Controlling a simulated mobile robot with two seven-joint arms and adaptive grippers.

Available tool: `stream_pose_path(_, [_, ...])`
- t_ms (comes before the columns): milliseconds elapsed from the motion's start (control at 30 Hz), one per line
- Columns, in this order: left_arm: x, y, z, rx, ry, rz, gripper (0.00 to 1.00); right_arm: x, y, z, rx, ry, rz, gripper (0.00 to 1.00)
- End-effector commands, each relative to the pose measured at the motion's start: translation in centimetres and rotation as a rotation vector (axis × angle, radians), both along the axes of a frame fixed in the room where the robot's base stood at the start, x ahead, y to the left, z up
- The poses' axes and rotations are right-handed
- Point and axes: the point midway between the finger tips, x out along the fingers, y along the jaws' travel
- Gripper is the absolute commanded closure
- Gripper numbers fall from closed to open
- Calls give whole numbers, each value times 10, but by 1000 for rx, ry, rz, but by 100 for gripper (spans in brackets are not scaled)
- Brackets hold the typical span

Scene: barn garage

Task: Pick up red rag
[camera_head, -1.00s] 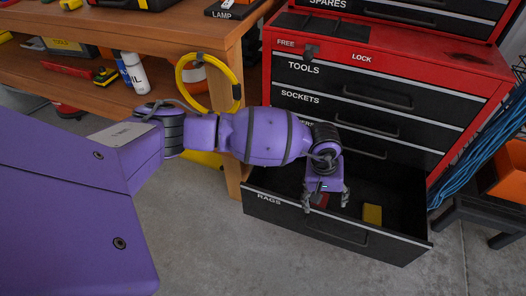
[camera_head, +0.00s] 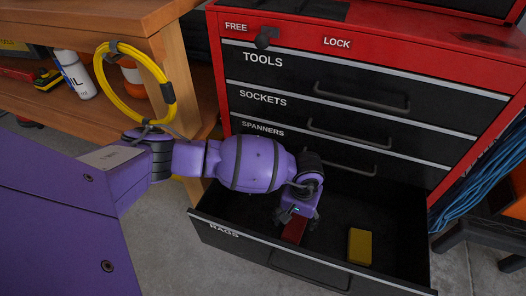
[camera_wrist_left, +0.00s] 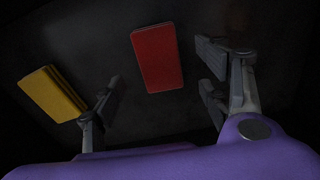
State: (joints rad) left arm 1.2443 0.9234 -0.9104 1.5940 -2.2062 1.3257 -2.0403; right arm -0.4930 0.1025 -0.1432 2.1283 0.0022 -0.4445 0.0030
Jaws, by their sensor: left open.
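The red rag (camera_head: 294,230) lies flat on the floor of the open drawer labelled RAGS (camera_head: 318,262). In the left wrist view the red rag (camera_wrist_left: 157,58) is a folded rectangle, ahead of and between the two spread fingers. My left gripper (camera_head: 296,217) reaches down into the drawer above the red rag and partly hides it in the head view. It is open and empty, and its fingers (camera_wrist_left: 160,95) show apart from the rag. My right gripper is in neither view.
A folded yellow rag (camera_head: 360,246) lies in the same drawer, to the right; it also shows in the left wrist view (camera_wrist_left: 52,94). The red tool cabinet (camera_head: 300,38) rises behind the drawer. A wooden workbench (camera_head: 125,22) with a yellow cable coil (camera_head: 163,88) stands at left.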

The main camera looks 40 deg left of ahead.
Motion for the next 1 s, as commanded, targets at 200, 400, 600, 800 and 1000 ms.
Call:
stream_pose_path(200, [0,-1,-24,-1,1,0,31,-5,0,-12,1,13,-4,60])
stream_pose_path(400, [0,-2,-54,0,2,1,31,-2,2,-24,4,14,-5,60])
stream_pose_path(600, [1,-1,-56,0,-1,0,31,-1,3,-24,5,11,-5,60])
stream_pose_path(800, [2,-1,-55,-1,-2,0,50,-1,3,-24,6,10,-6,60])
stream_pose_path(1000, [2,-2,-55,-1,-2,0,73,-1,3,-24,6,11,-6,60])
